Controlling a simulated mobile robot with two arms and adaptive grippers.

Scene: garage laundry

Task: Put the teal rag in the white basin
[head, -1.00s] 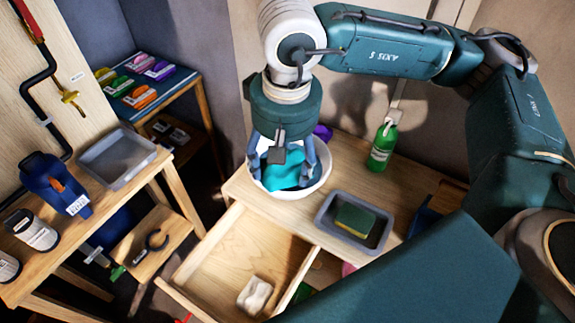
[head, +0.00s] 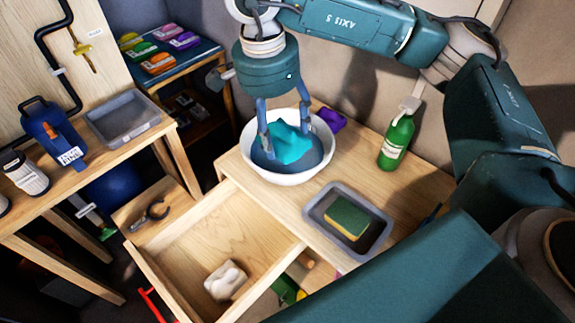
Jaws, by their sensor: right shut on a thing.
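The teal rag (head: 291,145) is a crumpled bundle inside the opening of the white basin (head: 290,179), above or on its grey-blue inside; whether it touches the bottom I cannot tell. The round basin stands on the wooden top, behind the open drawer. My right gripper (head: 284,143) points down into the basin, its blue fingers on either side of the rag, shut on it. My left gripper is not in view.
A grey tray with a sponge (head: 346,217) and a green bottle (head: 396,142) stand right of the basin. A purple thing (head: 331,119) lies behind it. The open drawer (head: 211,239) holds a pale block (head: 226,280). The left bench holds a blue jug (head: 53,134) and an empty tray (head: 122,112).

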